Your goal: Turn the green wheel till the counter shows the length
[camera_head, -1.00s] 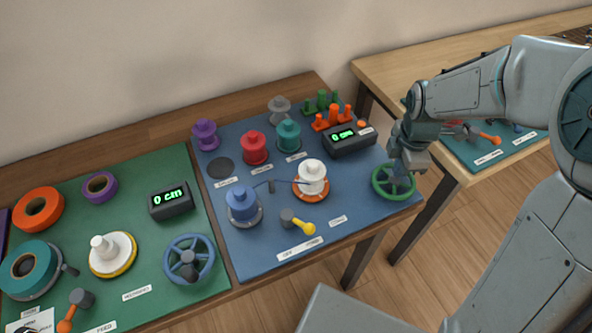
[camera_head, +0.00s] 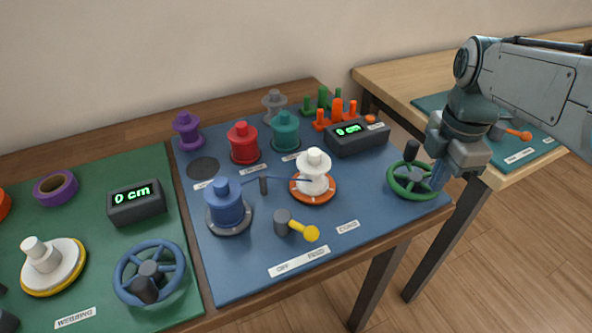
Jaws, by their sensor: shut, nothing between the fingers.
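The green wheel (camera_head: 412,195) lies at the right edge of the blue mat, with a dark upright handle (camera_head: 411,152) at its far side. My gripper (camera_head: 440,180) points down at the wheel's right side, shut and empty. Its fingertips are partly hidden, so I cannot tell whether they touch the rim. The counter (camera_head: 357,137) on the blue mat reads 0 cm in green digits. A cord runs from the blue spool (camera_head: 228,207) past a small dark post (camera_head: 263,185) to the white spool (camera_head: 314,175) on its orange base.
The yellow-tipped lever (camera_head: 298,226) stands at the front of the blue mat (camera_head: 335,262). Red (camera_head: 243,144) and teal (camera_head: 285,131) spools stand behind. The green mat at left holds a blue wheel (camera_head: 150,274) and another counter (camera_head: 137,203) reading 0 cm.

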